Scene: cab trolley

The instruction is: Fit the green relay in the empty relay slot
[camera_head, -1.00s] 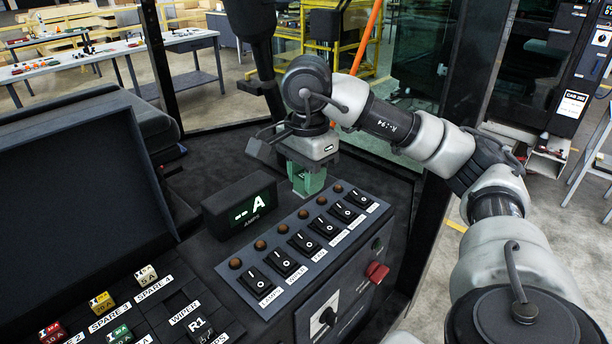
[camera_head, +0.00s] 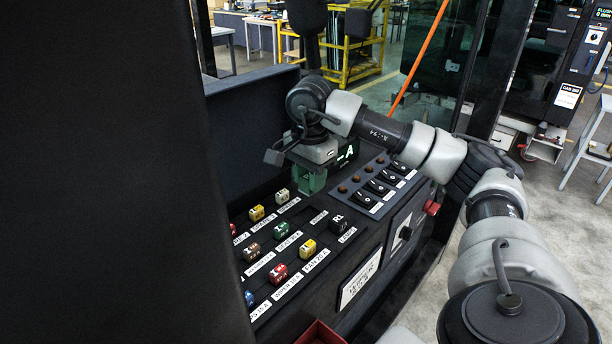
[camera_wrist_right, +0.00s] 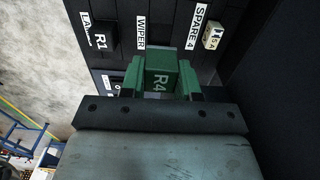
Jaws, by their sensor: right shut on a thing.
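The green relay (camera_wrist_right: 160,80), marked R4, sits between the fingers of my right gripper (camera_head: 312,182). In the right wrist view the gripper is shut on it, and the relay hangs above the dark panel. The empty relay slot (camera_wrist_right: 163,33) is a dark spot beside the WIPER label, near relay R1 (camera_wrist_right: 102,38). In the head view the slot (camera_head: 306,208) is just below the gripper, partly hard to make out against the black panel. The relay is apart from the slot as far as I can see. My left gripper is not in view.
Several coloured fuses, such as a yellow one (camera_head: 308,249), stand on the panel in front of the gripper. Rocker switches (camera_head: 388,178) and a lit display (camera_head: 347,152) are right of it. A large dark surface (camera_head: 100,170) fills the left. A red tray (camera_head: 320,334) shows at the bottom.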

